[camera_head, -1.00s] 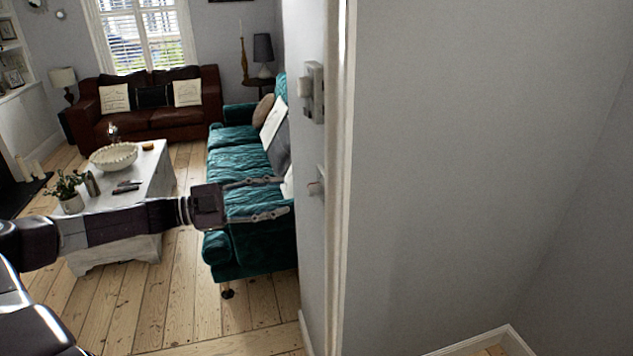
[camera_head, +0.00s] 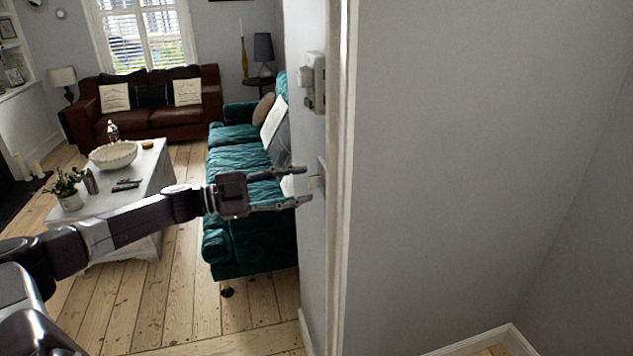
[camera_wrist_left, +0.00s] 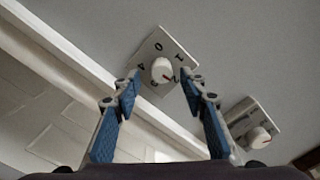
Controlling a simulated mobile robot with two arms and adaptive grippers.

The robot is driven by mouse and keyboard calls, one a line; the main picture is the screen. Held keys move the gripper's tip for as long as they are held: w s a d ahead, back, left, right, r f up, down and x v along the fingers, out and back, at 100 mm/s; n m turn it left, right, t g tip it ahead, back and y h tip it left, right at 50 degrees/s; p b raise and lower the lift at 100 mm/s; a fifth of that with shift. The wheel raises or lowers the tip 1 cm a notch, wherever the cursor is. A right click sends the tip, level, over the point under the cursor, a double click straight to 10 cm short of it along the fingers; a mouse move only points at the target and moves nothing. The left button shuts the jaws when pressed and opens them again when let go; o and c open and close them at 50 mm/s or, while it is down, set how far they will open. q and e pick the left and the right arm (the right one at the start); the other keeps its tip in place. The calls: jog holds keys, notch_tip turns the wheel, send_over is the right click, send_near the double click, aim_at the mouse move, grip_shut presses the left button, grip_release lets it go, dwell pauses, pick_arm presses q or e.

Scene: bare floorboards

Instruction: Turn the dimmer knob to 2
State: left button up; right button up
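The dimmer knob (camera_wrist_left: 161,69) is white and round, on a square plate (camera_wrist_left: 150,53) with digits around it. A red mark on its lower right edge points towards what looks like the 2. In the head view the knob (camera_head: 317,183) sits on the wall's narrow face. My left gripper (camera_head: 305,186) is open and empty, its fingertips just short of the knob, one above and one below it. In the left wrist view the knob shows between the fingertips; I cannot tell whether they touch it. My right gripper is not in view.
A second wall fitting (camera_head: 313,83) with a white knob is above the dimmer; it shows at right in the wrist view (camera_wrist_left: 248,118). The white trim (camera_head: 341,200) runs close beside both. A teal sofa (camera_head: 240,232) and white coffee table (camera_head: 150,175) stand behind my left arm.

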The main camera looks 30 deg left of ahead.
aim_at(315, 182)
pick_arm(q)
jog(key=shift+w+d+r+p, duration=0.15)
jog(key=shift+w+d+p, duration=0.25)
jog(key=shift+w, duration=0.2)
jog(key=shift+w+d, duration=0.45)
jog(key=shift+w, duration=0.05)
jog(key=shift+c, duration=0.2)
grip_shut()
jog(key=shift+f+m+b, duration=0.3)
jog(key=shift+r+m, duration=0.15)
jog(key=shift+m, duration=0.15)
